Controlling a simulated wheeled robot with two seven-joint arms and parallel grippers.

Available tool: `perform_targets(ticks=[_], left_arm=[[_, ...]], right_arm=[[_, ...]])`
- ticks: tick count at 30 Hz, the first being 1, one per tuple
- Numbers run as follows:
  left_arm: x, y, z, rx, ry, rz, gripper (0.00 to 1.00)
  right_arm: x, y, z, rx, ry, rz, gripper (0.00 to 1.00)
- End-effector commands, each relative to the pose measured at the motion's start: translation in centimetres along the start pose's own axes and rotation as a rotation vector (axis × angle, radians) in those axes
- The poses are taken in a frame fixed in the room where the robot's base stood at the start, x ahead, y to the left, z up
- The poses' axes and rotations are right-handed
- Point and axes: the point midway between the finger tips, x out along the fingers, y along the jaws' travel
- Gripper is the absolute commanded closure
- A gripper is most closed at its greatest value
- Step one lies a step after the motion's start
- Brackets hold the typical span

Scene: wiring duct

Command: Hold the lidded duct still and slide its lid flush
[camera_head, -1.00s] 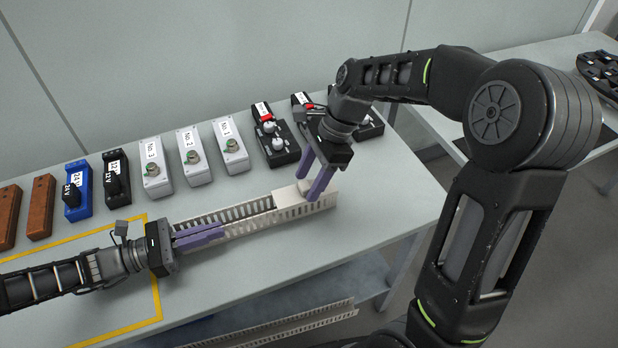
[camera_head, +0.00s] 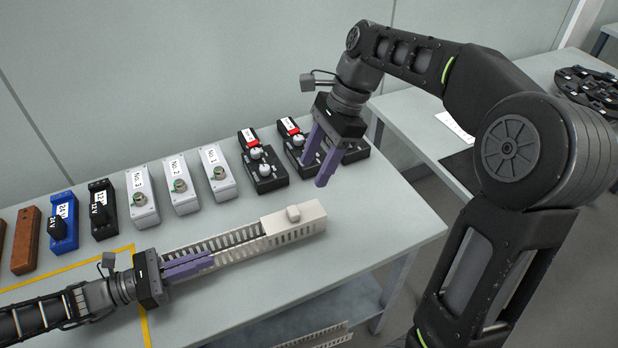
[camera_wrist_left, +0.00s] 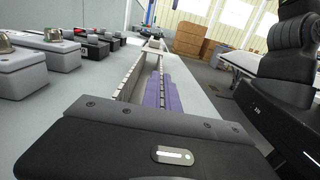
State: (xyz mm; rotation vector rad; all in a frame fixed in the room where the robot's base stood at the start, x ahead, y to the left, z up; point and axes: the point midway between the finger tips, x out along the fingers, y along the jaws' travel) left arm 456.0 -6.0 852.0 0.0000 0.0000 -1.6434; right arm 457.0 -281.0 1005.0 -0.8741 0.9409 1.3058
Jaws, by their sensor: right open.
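The white slotted duct (camera_head: 225,257) lies along the table, its left part open on top. A short white lid (camera_head: 275,221) with a small raised block covers its right end. The lid's outer end looks about even with the duct's end; a small offset cannot be told. My left gripper (camera_head: 212,262) has its purple fingers along the duct's near wall and looks shut on it. The duct also shows in the left wrist view (camera_wrist_left: 134,82), with the fingers (camera_wrist_left: 160,82) at its side. My right gripper (camera_head: 315,172) is open and empty, above and behind the lid, touching nothing.
A row of switch boxes (camera_head: 180,183), black control units (camera_head: 265,168), a blue box (camera_head: 62,222) and brown blocks (camera_head: 26,240) stands behind the duct. Yellow tape (camera_head: 100,260) marks the table at left. Another slotted duct (camera_head: 318,338) lies below the table.

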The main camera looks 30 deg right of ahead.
Motion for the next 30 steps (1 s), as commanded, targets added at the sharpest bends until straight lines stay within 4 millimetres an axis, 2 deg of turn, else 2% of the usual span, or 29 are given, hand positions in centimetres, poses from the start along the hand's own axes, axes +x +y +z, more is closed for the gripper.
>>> perform_targets(ticks=[13, 15, 22, 30], left_arm=[[0.00, -0.03, -0.07, 0.000, 0.002, -0.001, 1.00], [0.00, -0.04, -0.06, 0.000, 0.002, -0.001, 0.91], [0.01, -0.02, -0.02, 0.000, 0.001, -0.001, 0.72], [-0.04, 0.00, -0.01, 0.000, 0.000, 0.000, 0.71]], right_arm=[[-0.47, 0.01, 0.00, 0.000, 0.000, 0.000, 0.49], [-0.46, 0.01, 0.00, 0.000, 0.000, 0.000, 0.49], [-0.45, 0.01, 0.01, 0.000, 0.000, 0.000, 0.49], [-0.45, 0.01, 0.01, 0.000, 0.000, 0.000, 0.49]])
